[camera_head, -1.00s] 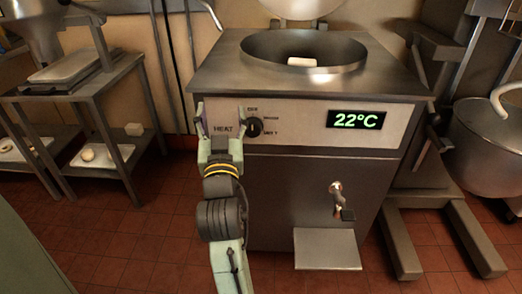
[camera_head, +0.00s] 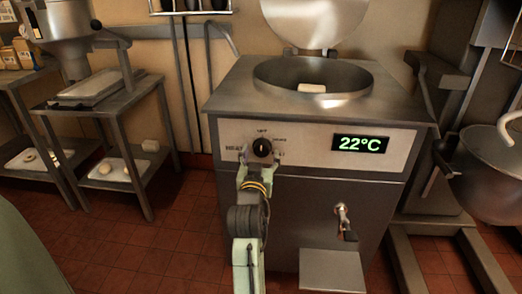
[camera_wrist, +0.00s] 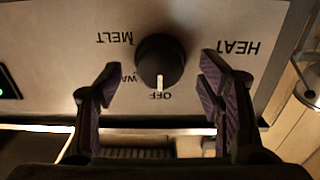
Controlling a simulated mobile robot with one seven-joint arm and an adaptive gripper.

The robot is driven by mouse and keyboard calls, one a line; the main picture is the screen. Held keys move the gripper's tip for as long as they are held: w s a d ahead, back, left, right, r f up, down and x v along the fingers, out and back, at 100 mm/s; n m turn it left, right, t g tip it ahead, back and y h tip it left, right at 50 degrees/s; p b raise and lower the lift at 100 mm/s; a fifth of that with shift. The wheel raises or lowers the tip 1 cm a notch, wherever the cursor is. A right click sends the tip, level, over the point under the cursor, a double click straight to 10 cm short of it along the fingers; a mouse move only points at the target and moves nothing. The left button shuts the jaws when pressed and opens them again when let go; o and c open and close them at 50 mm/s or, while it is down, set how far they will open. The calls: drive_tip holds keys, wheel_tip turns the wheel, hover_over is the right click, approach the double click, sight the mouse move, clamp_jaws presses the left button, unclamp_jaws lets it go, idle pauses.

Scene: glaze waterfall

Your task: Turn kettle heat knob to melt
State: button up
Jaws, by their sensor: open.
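The kettle (camera_head: 225,95) is a steel cabinet with a round bowl in its top. Its black heat knob (camera_head: 262,147) is on the pale front panel. The knob shows closer in the wrist view (camera_wrist: 160,60), upside down, with its white pointer at OFF. WARM, partly hidden by a finger, and MELT (camera_wrist: 115,38) are printed around it; HEAT is to one side. My gripper (camera_head: 260,161) is in front of the panel, just below the knob. In the wrist view my gripper (camera_wrist: 157,82) is open and empty, one finger on each side of the knob, with visible gaps.
A green display (camera_head: 360,144) reads 22°C. A pale block (camera_head: 312,88) lies in the bowl. A tap (camera_head: 343,220) sticks out at the lower right above a small shelf (camera_head: 332,270). Steel racks stand left, and a large pot (camera_head: 488,175) stands right.

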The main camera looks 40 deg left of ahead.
drive_tip(key=shift+x, duration=0.8)
drive_tip(key=shift+c, duration=0.3)
drive_tip(key=c, duration=1.1)
